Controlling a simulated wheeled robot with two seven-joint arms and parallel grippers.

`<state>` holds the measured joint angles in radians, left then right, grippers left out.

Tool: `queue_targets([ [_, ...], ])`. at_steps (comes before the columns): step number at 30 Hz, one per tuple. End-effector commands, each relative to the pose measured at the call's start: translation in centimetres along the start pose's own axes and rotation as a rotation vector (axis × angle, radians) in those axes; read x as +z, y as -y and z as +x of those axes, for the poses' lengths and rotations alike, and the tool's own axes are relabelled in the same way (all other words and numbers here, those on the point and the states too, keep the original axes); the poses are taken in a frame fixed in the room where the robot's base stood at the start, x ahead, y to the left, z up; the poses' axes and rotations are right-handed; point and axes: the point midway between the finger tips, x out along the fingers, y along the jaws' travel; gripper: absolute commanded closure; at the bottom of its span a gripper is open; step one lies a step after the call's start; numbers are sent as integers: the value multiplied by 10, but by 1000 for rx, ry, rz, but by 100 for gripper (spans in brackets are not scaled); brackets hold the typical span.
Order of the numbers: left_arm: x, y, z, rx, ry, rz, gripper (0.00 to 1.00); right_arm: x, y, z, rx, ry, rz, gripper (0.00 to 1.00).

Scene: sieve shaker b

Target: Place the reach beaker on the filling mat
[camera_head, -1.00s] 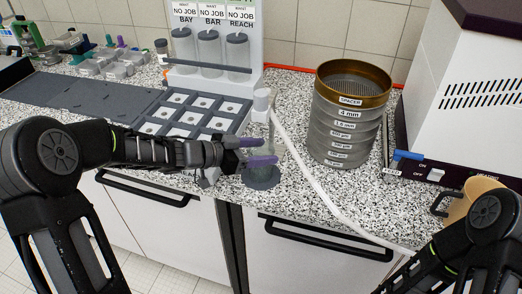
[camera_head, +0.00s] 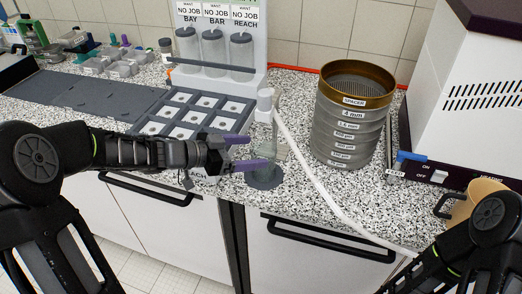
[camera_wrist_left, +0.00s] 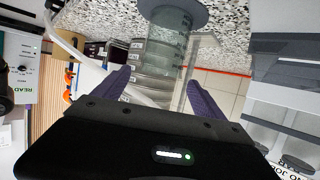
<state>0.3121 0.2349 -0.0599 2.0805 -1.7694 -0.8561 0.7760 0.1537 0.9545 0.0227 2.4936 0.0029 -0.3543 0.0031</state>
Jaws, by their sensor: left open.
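The reach beaker (camera_head: 269,148) is a clear glass vessel standing upright on the dark round filling mat (camera_head: 266,183), near the counter's front edge. In the left wrist view, the glass (camera_wrist_left: 166,50) shows beyond my fingertips, with the mat (camera_wrist_left: 182,14) at its base. My left gripper (camera_head: 248,152) is open, its purple fingers spread just left of the beaker in the head view. In the left wrist view, my left gripper (camera_wrist_left: 160,90) has one finger toward each side of the glass. Whether the fingers touch it is unclear. My right gripper is out of view.
A dispenser nozzle (camera_head: 265,100) with a white tube (camera_head: 320,190) stands just behind the beaker. A sieve stack (camera_head: 348,125) stands to the right. A compartment tray (camera_head: 185,115) and a rack of clear tubes (camera_head: 214,50) are behind left. A tan mug (camera_head: 470,197) is far right.

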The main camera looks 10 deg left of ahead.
Motion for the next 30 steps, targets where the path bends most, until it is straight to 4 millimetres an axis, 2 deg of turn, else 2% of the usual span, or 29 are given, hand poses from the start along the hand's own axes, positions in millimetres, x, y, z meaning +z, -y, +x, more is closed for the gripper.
queue_targets([
  [1,0,1,-12,-5,0,1,19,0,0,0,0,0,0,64],
  [6,0,1,-46,-4,1,0,19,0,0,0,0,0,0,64],
  [12,0,0,-69,-1,0,-1,19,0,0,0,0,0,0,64],
  [30,0,0,-72,0,0,-1,19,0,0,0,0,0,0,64],
])
